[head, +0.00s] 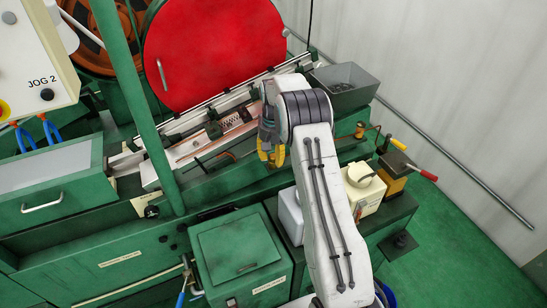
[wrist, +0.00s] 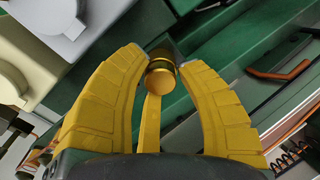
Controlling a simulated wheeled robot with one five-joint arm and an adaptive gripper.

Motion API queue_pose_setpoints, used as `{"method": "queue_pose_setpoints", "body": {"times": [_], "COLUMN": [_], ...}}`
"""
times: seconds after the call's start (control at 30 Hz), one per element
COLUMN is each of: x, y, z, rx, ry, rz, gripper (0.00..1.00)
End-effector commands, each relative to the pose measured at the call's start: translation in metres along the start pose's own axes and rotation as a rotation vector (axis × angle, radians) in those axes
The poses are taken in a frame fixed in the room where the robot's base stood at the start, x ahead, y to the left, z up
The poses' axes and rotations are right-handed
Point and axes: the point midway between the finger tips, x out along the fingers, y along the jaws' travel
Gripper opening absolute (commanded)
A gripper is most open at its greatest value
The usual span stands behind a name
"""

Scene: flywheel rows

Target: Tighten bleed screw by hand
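A round brass screw head (wrist: 161,80) with a ribbed collar, which looks like the bleed screw, sits between my gripper's fingertips (wrist: 164,62) in the wrist view. The two yellow fingers are parted and curve around it, one on each side, with the tips very near its edge. I cannot tell whether they touch it. A narrow yellow strip (wrist: 153,125) runs from below the screw head toward the palm. In the head view my gripper (head: 271,157) points down beside the machine's green front; the screw is hidden there.
A large red disc cover (head: 215,55) stands behind the slide rail. A grey bin (head: 343,88) is at the back right. A cream container (head: 364,185) and a red-handled tool (head: 422,173) lie right of my arm. A green lidded box (head: 240,245) stands in front. Green floor is free at right.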

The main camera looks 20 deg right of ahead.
Motion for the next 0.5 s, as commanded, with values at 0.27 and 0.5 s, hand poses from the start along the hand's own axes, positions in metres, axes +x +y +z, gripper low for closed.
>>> {"method": "queue_pose_setpoints", "body": {"times": [0.27, 0.5], "x": [-0.009, -0.026], "y": [0.000, 0.000], "z": [-0.001, -0.001], "rx": [-0.002, -0.002], "ry": [0.003, 0.003], "rz": [-0.001, 0.000], "gripper": [0.33, 0.33]}}
